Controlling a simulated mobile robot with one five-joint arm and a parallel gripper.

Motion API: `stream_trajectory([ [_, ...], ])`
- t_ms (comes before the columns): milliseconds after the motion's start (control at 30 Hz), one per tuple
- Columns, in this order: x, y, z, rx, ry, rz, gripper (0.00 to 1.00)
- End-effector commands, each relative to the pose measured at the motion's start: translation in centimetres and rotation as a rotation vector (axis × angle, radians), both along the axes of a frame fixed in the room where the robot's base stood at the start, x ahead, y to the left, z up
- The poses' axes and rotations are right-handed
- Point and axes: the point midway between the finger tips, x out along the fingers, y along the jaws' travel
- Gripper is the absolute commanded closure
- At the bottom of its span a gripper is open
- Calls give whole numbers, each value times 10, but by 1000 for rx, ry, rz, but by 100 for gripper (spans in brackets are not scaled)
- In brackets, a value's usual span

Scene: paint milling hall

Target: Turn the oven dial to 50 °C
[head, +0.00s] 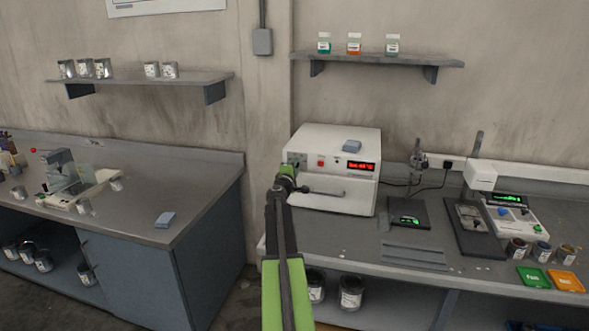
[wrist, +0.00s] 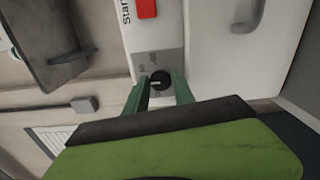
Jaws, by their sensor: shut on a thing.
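The oven (head: 330,190) is a white box on the right bench. Its red display (head: 361,166) seems to read "Set 40 °C", but the digits are small. The black dial (wrist: 160,80) sits on a grey panel in the wrist view, with a pale mark on its face. My gripper (wrist: 160,86) has its two green fingers on either side of the dial, shut on it. In the head view my gripper (head: 286,174) is at the oven's front left and hides the dial.
A red start button (wrist: 146,8) is close to the dial. The oven door handle (head: 324,191) sticks out to the right of my gripper.

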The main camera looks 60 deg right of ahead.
Motion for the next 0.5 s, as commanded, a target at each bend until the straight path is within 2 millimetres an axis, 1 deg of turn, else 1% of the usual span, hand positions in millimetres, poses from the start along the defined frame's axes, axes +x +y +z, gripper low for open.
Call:
stream_trajectory([
  [500, 4, 1, 1, 9, -33, 8, 100],
])
